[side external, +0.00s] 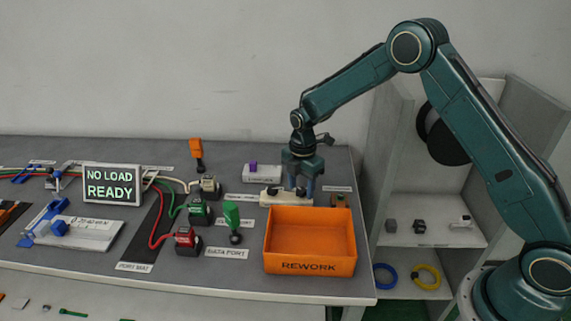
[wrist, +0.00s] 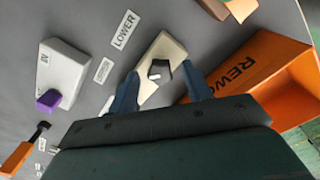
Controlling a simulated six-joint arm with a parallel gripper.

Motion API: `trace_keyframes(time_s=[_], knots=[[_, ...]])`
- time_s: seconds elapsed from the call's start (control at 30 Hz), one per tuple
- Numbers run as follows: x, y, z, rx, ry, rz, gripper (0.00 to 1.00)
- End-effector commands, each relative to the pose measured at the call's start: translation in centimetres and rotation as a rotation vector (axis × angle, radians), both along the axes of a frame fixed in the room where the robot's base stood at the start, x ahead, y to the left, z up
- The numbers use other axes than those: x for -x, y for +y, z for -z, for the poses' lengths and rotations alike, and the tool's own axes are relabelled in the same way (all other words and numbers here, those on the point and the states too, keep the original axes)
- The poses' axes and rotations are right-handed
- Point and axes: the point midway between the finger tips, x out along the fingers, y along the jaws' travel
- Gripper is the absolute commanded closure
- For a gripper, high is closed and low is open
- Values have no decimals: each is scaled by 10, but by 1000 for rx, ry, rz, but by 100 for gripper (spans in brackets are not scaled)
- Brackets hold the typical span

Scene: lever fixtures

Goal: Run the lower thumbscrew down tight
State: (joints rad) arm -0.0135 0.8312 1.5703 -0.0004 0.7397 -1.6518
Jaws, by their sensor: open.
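The lower thumbscrew (wrist: 159,70) is a small dark knob with a pale face on a cream block (wrist: 170,48); a LOWER label (wrist: 125,30) lies beside the block in the wrist view. My gripper (wrist: 161,74) is open, with its blue fingers on either side of the knob and visible gaps between. In the side external view my gripper (side external: 302,188) points down over the cream block (side external: 272,199), and its fingers partly hide the knob. I cannot tell how far the screw is run down.
An orange REWORK bin (side external: 310,268) stands right in front of the block. A white block (side external: 262,176) with a purple knob (side external: 253,167) is just behind. A green-handled piece (side external: 232,215) stands to the left. A NO LOAD READY display (side external: 112,184) is farther left.

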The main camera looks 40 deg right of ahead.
Motion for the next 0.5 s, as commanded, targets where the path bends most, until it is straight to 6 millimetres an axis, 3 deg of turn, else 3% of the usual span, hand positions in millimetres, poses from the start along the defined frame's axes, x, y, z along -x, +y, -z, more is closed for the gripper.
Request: trace_keyframes(time_s=[0.17,0.4,0.5], knots=[[0,0,0,0,0,0,51],[0,0,0,0,0,0,94],[0,0,0,0,1,0,95]])
